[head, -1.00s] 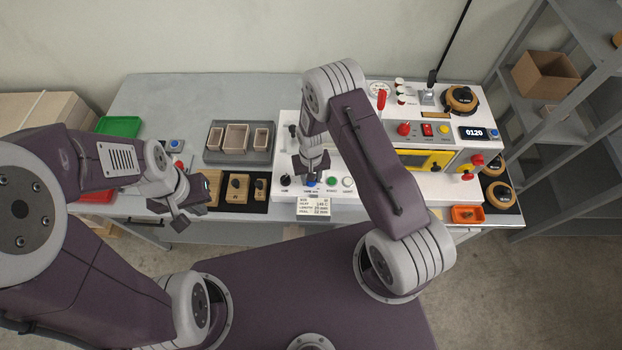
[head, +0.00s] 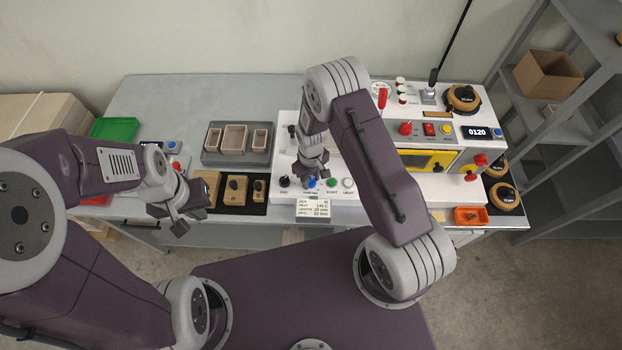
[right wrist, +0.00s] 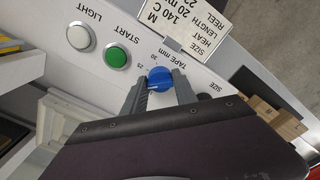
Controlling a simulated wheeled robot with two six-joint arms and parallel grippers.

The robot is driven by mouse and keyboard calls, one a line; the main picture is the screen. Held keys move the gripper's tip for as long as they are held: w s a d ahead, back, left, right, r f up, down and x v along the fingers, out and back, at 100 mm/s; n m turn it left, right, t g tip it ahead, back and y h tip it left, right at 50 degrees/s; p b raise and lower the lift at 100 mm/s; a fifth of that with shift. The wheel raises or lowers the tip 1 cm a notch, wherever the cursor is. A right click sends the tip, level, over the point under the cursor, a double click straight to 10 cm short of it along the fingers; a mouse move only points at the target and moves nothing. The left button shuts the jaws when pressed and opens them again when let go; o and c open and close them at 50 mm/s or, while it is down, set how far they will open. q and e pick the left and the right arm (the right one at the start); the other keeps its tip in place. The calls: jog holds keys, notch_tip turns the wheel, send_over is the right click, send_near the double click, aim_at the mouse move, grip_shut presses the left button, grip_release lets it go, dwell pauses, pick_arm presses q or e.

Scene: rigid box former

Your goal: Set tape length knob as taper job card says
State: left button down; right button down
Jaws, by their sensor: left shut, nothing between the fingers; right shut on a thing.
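The blue tape knob (head: 311,183) is on the white front panel of the machine, and it also shows in the right wrist view (right wrist: 160,78). My right gripper (head: 309,177) is shut on it, one finger on each side. The scale beside it reads "TAPE mm" with 25 and 30 visible; a finger covers part of it. A pale mark shows at the knob's lower left, but I cannot tell its number. The job card (head: 313,208) stands in front of the panel and shows 140 C and 20 mm. My left gripper (head: 180,226) is shut and empty, left of the machine.
The green start button (right wrist: 115,57) and white light button (right wrist: 80,36) sit beside the knob. The dark size knob (head: 284,183) is on its other side. A grey tray with beige boxes (head: 234,138) and a black mat with wooden blocks (head: 237,191) lie to the left.

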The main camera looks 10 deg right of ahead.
jog(key=shift+w+r, duration=0.1)
jog(key=shift+w, duration=0.15)
jog(key=c, duration=1.1)
grip_release()
jog(key=shift+c, duration=0.2)
jog(key=shift+o, duration=0.9)
jog(key=shift+s, duration=0.1)
notch_tip(320, 180, up, 8)
jog(key=shift+f+b, duration=0.1)
jog(key=shift+b, duration=0.8)
jog(key=shift+r, duration=0.55)
